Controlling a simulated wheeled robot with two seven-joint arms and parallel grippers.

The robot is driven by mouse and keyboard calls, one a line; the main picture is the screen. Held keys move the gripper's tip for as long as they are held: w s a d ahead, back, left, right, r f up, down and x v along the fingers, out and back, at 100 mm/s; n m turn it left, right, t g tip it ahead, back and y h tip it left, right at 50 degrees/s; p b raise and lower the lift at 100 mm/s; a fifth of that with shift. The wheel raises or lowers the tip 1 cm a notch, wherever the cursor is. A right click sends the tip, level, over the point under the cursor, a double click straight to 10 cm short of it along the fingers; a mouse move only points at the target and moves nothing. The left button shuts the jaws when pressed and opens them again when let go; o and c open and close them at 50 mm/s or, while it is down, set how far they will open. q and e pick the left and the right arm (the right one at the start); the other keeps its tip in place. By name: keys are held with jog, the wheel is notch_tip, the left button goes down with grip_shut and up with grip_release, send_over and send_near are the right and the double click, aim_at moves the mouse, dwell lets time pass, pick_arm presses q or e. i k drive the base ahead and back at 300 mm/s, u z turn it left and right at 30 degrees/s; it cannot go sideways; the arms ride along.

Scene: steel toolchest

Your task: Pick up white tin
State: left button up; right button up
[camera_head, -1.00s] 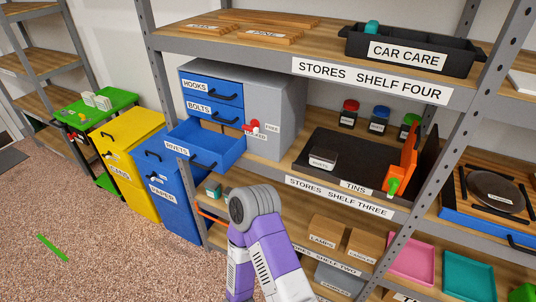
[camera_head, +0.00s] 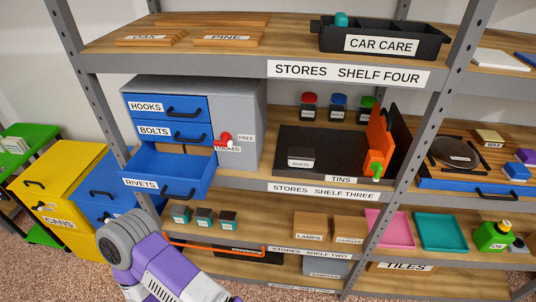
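A small pale tin (camera_head: 301,158) with a label that seems to read RIVETS sits on the left part of a black mat (camera_head: 270,168) on shelf three. The mat's front edge has a TINS label. No other tin shows on the mat. A purple and grey arm of mine comes in at the bottom left, in front of the shelves. Its gripper does not show, and neither does my other gripper.
The blue RIVETS drawer (camera_head: 165,172) stands open left of the mat, on the grey cabinet (camera_head: 240,110). An orange upright piece (camera_head: 378,140) stands at the mat's right end. Several lidded jars (camera_head: 338,107) stand behind. Shelf four (camera_head: 255,50) overhangs the mat.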

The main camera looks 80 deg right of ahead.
aim_at(304, 157)
jog(key=i, duration=1.2)
jog(key=z, duration=2.05)
